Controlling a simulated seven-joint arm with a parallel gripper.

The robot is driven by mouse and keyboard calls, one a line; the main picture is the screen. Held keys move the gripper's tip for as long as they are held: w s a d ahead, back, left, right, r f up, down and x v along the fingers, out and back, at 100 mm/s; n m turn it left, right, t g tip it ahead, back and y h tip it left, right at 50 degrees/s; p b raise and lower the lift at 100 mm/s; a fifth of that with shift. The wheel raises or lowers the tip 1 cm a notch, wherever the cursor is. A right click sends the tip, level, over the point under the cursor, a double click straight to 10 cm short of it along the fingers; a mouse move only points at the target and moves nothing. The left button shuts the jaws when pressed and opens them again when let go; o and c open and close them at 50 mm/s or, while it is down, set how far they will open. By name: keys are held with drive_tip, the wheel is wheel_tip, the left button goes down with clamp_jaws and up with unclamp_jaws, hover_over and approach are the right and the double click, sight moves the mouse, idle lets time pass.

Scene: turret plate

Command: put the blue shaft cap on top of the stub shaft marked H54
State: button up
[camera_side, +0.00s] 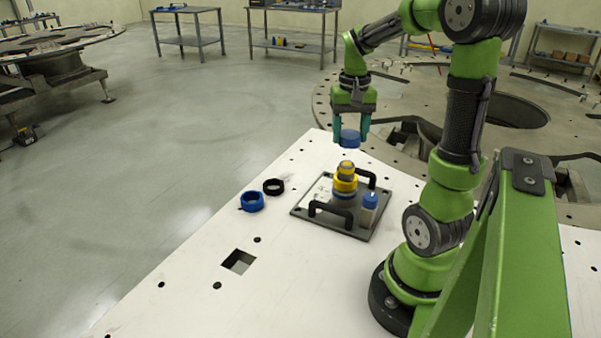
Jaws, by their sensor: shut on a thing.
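My gripper (350,130) hangs pointing down above the turret plate. Its teal fingers are shut on a blue shaft cap (350,139). The cap is in the air, above and apart from a shaft with yellow bands (345,181) on a grey plate (372,234). A smaller shaft with a blue top (369,201) stands just right of the yellow-banded one. I cannot read any H54 marking, so I cannot tell which shaft bears it.
Two black handles (327,212) rise from the grey plate close to the shafts. A blue ring (252,201) and a black ring (273,186) lie left of it on the white table (200,285). The table has a square hole (239,261); its front left is otherwise largely clear.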

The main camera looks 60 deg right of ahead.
sight(347, 164)
drive_tip(key=shift+f, duration=3.7)
drive_tip(key=o, duration=1.1)
wheel_tip(347, 164, up, 17)
drive_tip(key=shift+f, duration=0.1)
